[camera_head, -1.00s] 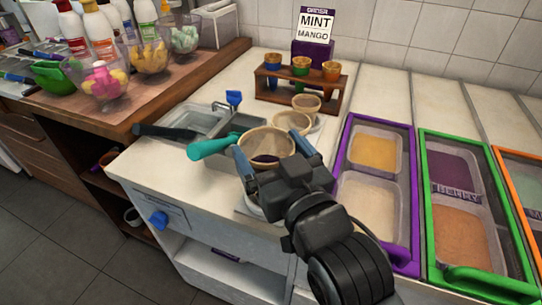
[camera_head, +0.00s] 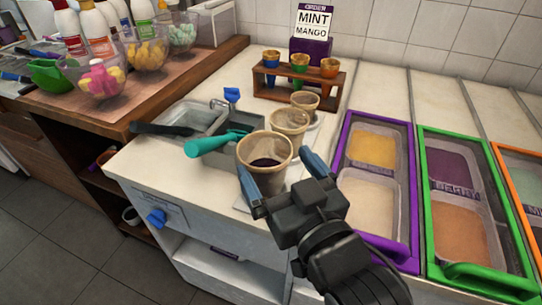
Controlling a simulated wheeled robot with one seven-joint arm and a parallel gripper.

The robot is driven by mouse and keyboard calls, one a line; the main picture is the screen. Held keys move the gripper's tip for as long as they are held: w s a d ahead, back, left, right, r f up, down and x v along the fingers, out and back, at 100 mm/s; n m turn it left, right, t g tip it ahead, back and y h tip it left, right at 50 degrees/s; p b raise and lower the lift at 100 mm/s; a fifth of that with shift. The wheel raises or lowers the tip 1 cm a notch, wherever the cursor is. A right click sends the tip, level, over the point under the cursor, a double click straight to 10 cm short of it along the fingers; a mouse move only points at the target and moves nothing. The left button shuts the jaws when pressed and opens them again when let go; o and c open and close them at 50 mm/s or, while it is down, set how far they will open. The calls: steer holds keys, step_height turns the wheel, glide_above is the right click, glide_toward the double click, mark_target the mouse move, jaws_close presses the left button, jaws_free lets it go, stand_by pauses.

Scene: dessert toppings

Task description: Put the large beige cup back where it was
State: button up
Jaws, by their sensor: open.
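The large beige cup (camera_head: 266,150) stands upright at the front of the white counter, with something dark purple inside. It is the front one of a row with two smaller beige cups (camera_head: 289,121) and (camera_head: 305,101) behind it. My gripper (camera_head: 281,178) is open at the near side of the large cup, one blue-grey finger at its lower left and the other at its right. I cannot tell whether the fingers touch it. The cup's lower part is partly hidden by the gripper.
A wooden cone rack (camera_head: 298,88) stands behind. Purple-framed (camera_head: 343,150) and green-framed (camera_head: 425,180) topping bins are at right. Glass bowls and bottles stand at the back left.

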steer(key=v, duration=0.8)
steer(key=shift+b, duration=0.35)
steer(key=shift+c, duration=0.3)
stand_by(0.7)
